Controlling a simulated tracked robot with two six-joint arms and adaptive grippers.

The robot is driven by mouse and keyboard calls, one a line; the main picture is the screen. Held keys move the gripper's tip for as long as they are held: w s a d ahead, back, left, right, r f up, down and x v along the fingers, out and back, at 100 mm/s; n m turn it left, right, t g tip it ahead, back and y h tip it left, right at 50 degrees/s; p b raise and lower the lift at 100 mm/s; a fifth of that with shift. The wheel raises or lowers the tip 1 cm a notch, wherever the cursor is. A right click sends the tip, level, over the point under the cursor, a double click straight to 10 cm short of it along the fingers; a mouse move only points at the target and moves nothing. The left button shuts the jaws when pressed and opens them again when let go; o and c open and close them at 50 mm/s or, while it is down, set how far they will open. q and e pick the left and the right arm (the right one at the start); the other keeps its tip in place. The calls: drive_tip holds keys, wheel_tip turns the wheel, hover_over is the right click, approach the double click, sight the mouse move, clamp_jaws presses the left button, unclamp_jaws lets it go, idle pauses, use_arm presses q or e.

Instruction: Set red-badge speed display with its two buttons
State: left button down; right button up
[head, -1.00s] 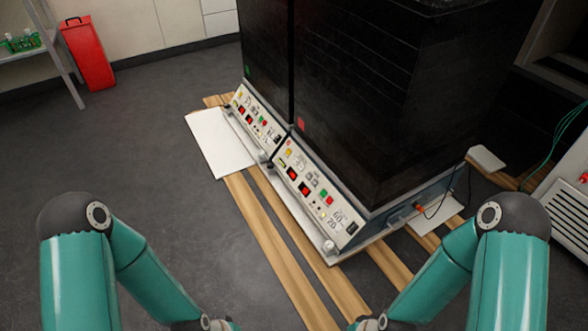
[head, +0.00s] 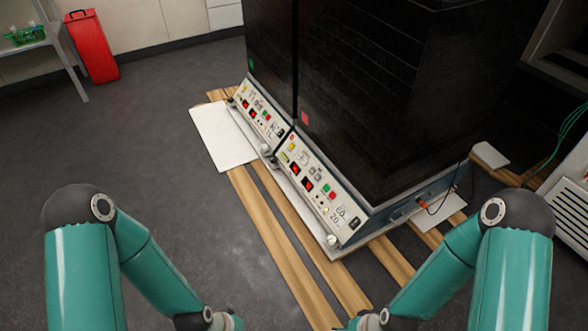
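Two black shaker bioreactors stand side by side on wooden slats. The digits are too small to read. The farther one carries a green badge (head: 251,65) and has a similar panel (head: 257,115). Both my teal arms reach in from the bottom, and their grippers lie below the picture edge.
A white board (head: 222,138) lies on the slats at the left of the panels. A red bin (head: 92,46) and a shelf with green racks (head: 25,37) stand at the back left. A white vented unit (head: 565,200) is at right. Grey floor is clear at left.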

clamp_jaws()
idle(0.4)
idle(1.2)
